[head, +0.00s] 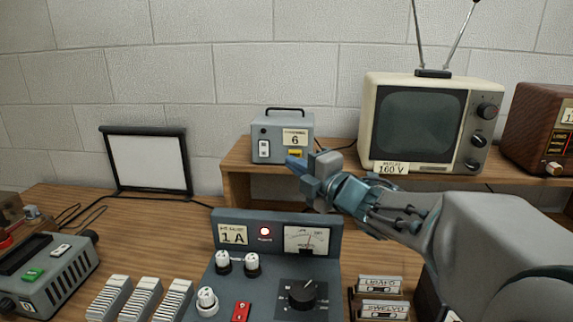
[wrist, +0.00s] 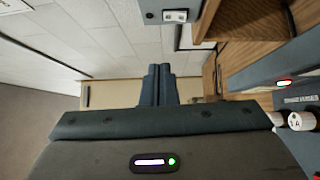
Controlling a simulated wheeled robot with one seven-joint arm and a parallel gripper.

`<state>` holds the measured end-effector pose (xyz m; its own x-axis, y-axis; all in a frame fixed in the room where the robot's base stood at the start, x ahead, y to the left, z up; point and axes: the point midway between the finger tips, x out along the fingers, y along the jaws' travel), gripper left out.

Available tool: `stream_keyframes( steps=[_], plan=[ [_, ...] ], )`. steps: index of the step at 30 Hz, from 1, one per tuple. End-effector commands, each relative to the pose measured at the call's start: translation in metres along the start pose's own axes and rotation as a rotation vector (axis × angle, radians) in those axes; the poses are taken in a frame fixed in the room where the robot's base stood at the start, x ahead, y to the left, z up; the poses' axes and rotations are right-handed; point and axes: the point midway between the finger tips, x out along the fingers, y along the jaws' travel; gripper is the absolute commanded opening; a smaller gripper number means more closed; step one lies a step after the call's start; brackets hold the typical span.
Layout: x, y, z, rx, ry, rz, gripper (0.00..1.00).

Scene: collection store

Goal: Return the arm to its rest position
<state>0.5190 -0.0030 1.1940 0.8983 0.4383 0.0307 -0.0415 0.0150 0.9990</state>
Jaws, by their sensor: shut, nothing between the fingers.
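My gripper (head: 292,163) is raised in front of the wooden shelf, just below the grey box labelled 6 in the head view. My arm reaches in from the right edge. In the wrist view the two fingers of my gripper (wrist: 158,72) are together with nothing between them. I cannot tell how far the fingertips are from the grey box (head: 283,137).
The grey control panel (head: 222,272) with a lit red lamp stands below my gripper. A television (head: 425,125) and a brown radio (head: 545,130) stand on the shelf (head: 238,158). A white screen (head: 148,163), cassettes (head: 380,285) and a grey device (head: 60,270) are on the table.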

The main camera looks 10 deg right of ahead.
Motion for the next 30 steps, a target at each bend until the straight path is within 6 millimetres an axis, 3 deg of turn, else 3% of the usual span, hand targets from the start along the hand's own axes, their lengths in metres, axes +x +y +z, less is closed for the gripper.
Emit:
stream_keyframes(
  steps=[8,14,18,23,26,30],
  plan=[
    [0.0,0.0,0.002,0.018,-0.018,-0.007,0.0],
    [-0.009,-0.01,0.022,0.224,-0.216,-0.076,0.0],
    [-0.029,-0.033,0.036,0.475,-0.429,-0.159,0.0],
    [-0.062,-0.069,0.033,0.775,-0.666,-0.266,0.0],
    [-0.087,-0.093,0.02,0.961,-0.81,-0.342,0.0],
    [-0.126,-0.125,-0.012,1.211,-1.01,-0.467,0.0]
  ],
)
